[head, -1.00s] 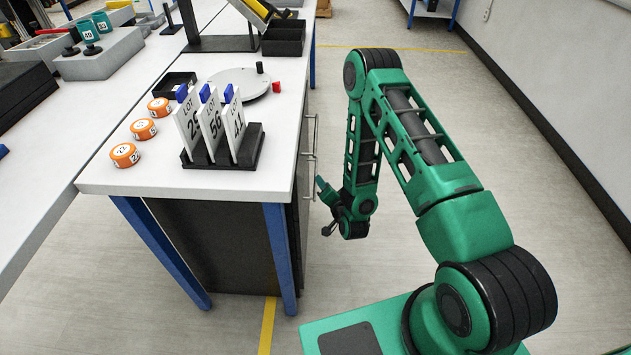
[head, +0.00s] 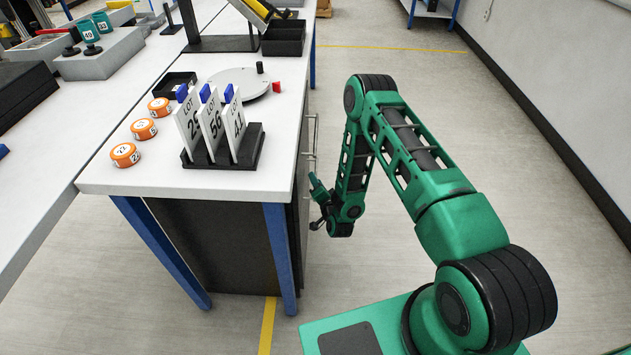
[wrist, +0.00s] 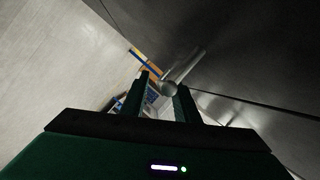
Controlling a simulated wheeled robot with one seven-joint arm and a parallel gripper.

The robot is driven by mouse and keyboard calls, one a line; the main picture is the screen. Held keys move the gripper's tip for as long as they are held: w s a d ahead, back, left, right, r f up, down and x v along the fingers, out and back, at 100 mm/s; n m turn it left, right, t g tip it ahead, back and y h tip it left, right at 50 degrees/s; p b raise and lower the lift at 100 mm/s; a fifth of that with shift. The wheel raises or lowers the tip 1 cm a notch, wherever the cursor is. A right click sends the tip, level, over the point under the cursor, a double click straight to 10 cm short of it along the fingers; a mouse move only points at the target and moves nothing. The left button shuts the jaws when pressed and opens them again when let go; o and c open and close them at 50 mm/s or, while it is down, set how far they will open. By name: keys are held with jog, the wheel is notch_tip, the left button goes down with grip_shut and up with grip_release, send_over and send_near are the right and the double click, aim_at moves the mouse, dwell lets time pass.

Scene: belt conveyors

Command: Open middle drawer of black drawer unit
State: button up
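The black drawer unit (head: 225,245) stands under the white-topped table. Its drawer fronts face right, seen edge-on in the head view, with metal handles (head: 313,135) sticking out. My gripper (head: 318,205) is low beside these fronts. In the wrist view the two fingers of my gripper (wrist: 164,98) are apart. A round metal bar handle (wrist: 186,66) shows between and beyond the fingertips, its near end in the gap. I cannot tell whether the fingers touch it. The dark drawer front (wrist: 245,60) fills the right side, with a seam below the handle. No drawer visibly stands out.
The white table top (head: 120,180) carries a rack of lot cards (head: 225,155), orange round pieces (head: 124,155) and a grey disc (head: 243,85). A blue table leg (head: 281,255) stands by the unit's near corner. The floor right of my arm (head: 520,230) is clear.

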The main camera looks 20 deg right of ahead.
jog(key=shift+x, duration=0.75)
jog(key=shift+c, duration=0.7)
grip_shut()
jog(key=shift+d, duration=0.15)
